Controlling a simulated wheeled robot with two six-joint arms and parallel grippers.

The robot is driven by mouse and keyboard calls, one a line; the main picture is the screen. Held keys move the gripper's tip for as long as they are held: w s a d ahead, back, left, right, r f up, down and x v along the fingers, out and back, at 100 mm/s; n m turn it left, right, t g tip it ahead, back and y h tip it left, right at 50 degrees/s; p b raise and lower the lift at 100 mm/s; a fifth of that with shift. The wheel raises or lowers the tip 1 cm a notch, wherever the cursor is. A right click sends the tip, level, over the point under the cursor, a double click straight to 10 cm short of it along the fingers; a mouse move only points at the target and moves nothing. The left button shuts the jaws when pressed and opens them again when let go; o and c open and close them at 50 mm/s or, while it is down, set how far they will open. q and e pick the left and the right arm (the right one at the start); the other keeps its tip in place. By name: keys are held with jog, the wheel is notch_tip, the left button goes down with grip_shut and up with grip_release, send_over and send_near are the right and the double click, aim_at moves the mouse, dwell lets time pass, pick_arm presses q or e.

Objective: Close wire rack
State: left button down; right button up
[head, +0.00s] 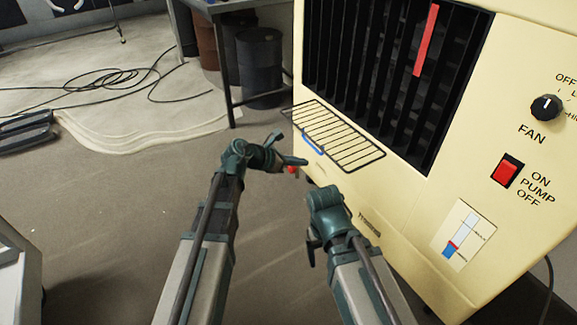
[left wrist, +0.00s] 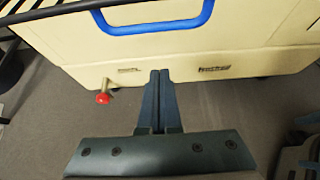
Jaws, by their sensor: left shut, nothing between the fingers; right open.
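The black wire rack (head: 345,147) sticks out flat from the front of the cream cooler (head: 400,205), below its dark louvred grille. Its near left edge also shows at the top left of the left wrist view (left wrist: 60,9). A blue handle (head: 312,146) sits on the cooler front under the rack; it shows large in the left wrist view (left wrist: 155,28). My left gripper (head: 304,161) is shut and empty, just below the rack and handle, seemingly apart from both. My right gripper (head: 311,252) is lower, in front of the cooler; its fingers are small and partly hidden.
A red knob (head: 292,170) juts from the cooler's lower left, near my left gripper; it also shows in the left wrist view (left wrist: 103,98). A fan dial (head: 546,107) and red pump switch (head: 506,170) are at right. A table and barrels (head: 259,62) stand behind.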

pick_arm(q)
jog(key=shift+w+d+r+p, duration=0.2)
jog(key=shift+d+r+p, duration=0.05)
jog(key=shift+r+p, duration=0.35)
jog(key=shift+w+d+r+p, duration=0.15)
jog(key=shift+d+r+p, duration=0.1)
jog(key=shift+r+p, duration=0.4)
jog(key=shift+w+d+r+p, duration=0.25)
jog(key=shift+r+p, duration=0.15)
jog(key=shift+p, duration=0.35)
